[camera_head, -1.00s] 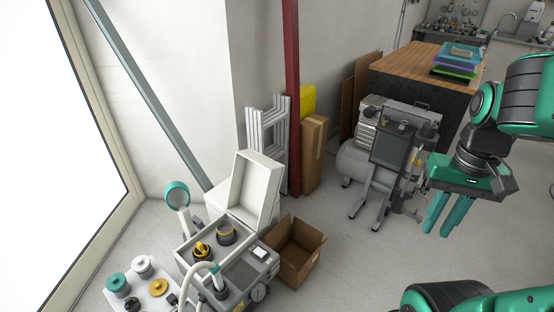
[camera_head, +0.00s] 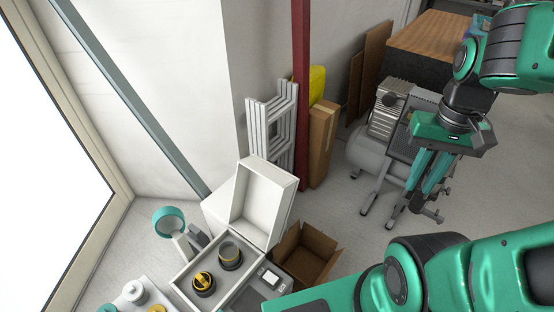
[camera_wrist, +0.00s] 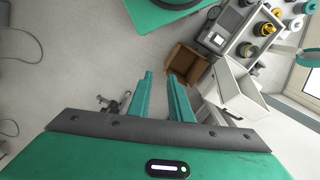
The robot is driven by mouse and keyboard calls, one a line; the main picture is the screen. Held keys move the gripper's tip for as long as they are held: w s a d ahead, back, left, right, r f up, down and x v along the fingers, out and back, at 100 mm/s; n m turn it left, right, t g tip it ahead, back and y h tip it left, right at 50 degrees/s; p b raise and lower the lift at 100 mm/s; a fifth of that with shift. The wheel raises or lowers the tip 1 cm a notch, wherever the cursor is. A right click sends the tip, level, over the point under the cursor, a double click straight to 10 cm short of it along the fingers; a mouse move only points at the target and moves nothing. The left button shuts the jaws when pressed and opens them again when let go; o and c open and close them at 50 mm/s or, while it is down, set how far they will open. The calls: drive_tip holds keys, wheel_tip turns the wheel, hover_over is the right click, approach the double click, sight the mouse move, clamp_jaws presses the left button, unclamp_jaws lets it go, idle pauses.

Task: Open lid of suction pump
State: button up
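The pump (camera_wrist: 222,28) and the white lid (camera_wrist: 238,92) also show in the wrist view, at the upper right. My gripper (camera_head: 420,192) is at the right, well apart from the pump and lid. Its two green fingers (camera_wrist: 160,82) are apart with nothing between them.
An open cardboard box (camera_head: 306,254) stands on the floor right of the pump. A grey compressor (camera_head: 375,150) stands behind my gripper. A red post (camera_head: 301,90), white folded frames (camera_head: 270,130) and a brown box (camera_head: 321,143) stand along the wall. Some floor between is clear.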

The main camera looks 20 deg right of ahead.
drive_tip(key=shift+w+a, duration=0.2)
drive_tip(key=shift+w, duration=0.15)
drive_tip(key=w+a+f+n+t+y, duration=0.2)
drive_tip(key=w+a+f+t+y, duration=0.15)
drive_tip(key=w+f, duration=0.65)
drive_tip(key=w+a+f+n+t+y, duration=0.2)
drive_tip(key=w+a+f+y, duration=0.25)
drive_tip(key=w+f, duration=0.6)
drive_tip(key=w+a+f+n+t+y, duration=0.25)
drive_tip(key=w+f+y, duration=0.35)
drive_tip(key=w, duration=0.7)
drive_tip(key=shift+t+h, duration=0.4)
drive_tip(key=shift+h, duration=0.3)
drive_tip(key=x, duration=0.3)
drive_tip(key=f+x, duration=0.1)
drive_tip(key=x, duration=0.7)
drive_tip(key=shift+s+d+f, duration=0.15)
drive_tip(key=shift+s+f, duration=0.05)
